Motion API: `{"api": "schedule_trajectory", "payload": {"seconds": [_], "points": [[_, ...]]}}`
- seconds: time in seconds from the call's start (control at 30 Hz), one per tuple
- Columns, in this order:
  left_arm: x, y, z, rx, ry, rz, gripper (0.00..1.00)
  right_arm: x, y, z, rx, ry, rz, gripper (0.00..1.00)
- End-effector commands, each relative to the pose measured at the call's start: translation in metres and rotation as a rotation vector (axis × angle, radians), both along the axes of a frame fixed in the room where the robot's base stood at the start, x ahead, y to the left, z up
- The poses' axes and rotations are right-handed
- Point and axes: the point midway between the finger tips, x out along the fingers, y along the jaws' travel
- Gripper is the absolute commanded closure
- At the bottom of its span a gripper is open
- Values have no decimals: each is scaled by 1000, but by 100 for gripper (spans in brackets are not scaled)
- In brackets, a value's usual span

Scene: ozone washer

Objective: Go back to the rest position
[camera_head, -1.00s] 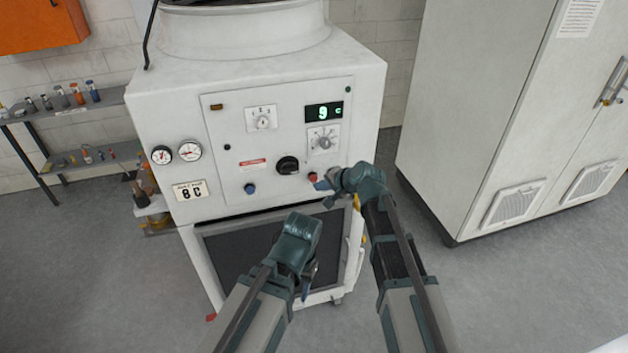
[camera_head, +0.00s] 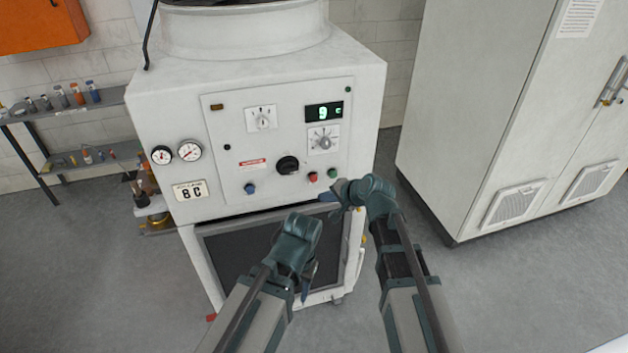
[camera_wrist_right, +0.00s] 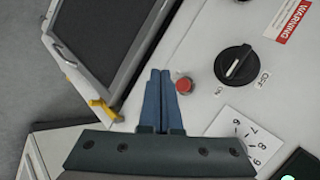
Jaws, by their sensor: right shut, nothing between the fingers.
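My right gripper (camera_head: 331,195) is shut and empty, in front of the panel's lower edge, below the red button (camera_head: 313,176) and green button (camera_head: 333,172). In the right wrist view its two blue fingers (camera_wrist_right: 162,92) lie together, with the red button (camera_wrist_right: 184,85) just beside the tips. My left gripper (camera_head: 306,283) hangs low in front of the machine's dark lower screen (camera_head: 240,258). Its fingers are mostly hidden by the wrist, so its opening does not show. The white machine (camera_head: 160,110) carries a control panel with a lit green display (camera_head: 324,112) reading 9 C.
A black knob (camera_head: 287,165) and a blue button (camera_head: 250,188) sit on the panel. A tall pale cabinet (camera_head: 470,110) stands at the right. A shelf with small bottles (camera_head: 70,110) stands at the left. Grey floor (camera_head: 520,280) is clear at the lower right.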

Motion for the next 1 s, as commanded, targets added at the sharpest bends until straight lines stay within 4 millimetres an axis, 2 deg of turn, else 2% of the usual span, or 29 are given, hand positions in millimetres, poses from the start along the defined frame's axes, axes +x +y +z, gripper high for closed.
{"api": "schedule_trajectory", "payload": {"seconds": [0.27,0.37,0.47,0.57,0.6,0.7,0.8,0.9,1.0], "points": [[0,0,0,0,0,0,50,0,0,0,0,0,0,100],[0,0,0,0,0,0,50,-10,4,-4,-31,9,32,100],[0,0,0,0,0,0,50,-45,12,-22,-156,44,154,100],[0,0,0,0,0,0,50,-101,13,-46,-355,108,350,100],[0,0,0,0,0,0,50,-123,10,-55,-438,137,430,100],[0,0,0,0,0,0,50,-174,-4,-69,-626,217,618,100],[0,0,0,0,0,0,50,-214,-22,-75,-773,294,766,100],[0,0,0,0,0,0,50,-238,-37,-76,-868,354,859,100],[0,0,0,0,0,0,50,-250,-45,-75,-912,387,906,100]]}}
